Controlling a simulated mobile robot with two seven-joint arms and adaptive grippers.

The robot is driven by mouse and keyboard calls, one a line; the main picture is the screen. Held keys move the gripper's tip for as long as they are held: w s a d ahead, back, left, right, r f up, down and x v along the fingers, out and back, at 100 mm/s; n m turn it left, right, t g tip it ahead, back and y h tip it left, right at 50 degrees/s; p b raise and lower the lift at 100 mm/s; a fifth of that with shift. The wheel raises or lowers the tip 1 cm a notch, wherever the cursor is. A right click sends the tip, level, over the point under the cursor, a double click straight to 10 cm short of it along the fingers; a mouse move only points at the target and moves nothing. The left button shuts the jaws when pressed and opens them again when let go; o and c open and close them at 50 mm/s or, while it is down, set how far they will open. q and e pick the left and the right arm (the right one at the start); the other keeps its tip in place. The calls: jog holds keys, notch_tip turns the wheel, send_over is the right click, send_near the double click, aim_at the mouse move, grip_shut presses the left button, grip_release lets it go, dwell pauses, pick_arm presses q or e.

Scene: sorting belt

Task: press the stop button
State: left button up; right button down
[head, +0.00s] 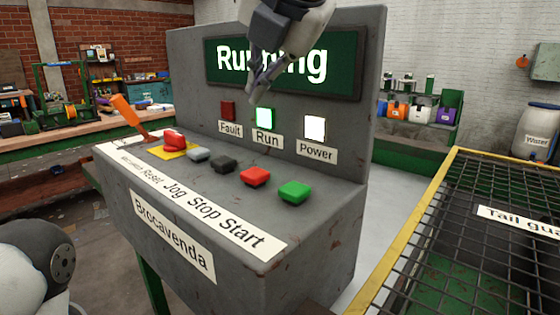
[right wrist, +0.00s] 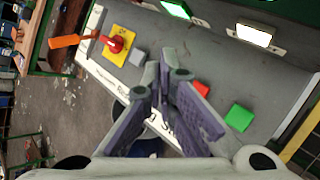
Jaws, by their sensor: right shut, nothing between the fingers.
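The stop button (head: 255,176) is a red square cap on the sloped top of a grey console, between a black button and a green one, with "Stop" on the label strip in front. It also shows in the right wrist view (right wrist: 201,88), beside the right finger and partly covered by it. My right gripper (head: 258,92) comes down from the top of the head view, in front of the display and above the buttons. Its fingers are shut and empty, apart from the stop button. In the right wrist view the fingertips (right wrist: 166,72) cover the black button. My left gripper is out of view.
The green start button (head: 294,191), black jog button (head: 223,163), grey reset button (head: 197,153) and red mushroom button (head: 174,139) share the console top. An orange lever (head: 128,117) rises at its left end. The display (head: 325,66) reads "Running"; the green Run lamp (head: 264,119) is lit.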

aim_at(261, 171)
jog(key=shift+s+f, duration=0.1)
jog(key=shift+f, duration=5.3)
jog(key=shift+r, duration=0.1)
jog(key=shift+a+r, duration=0.1)
jog(key=shift+r, duration=0.8)
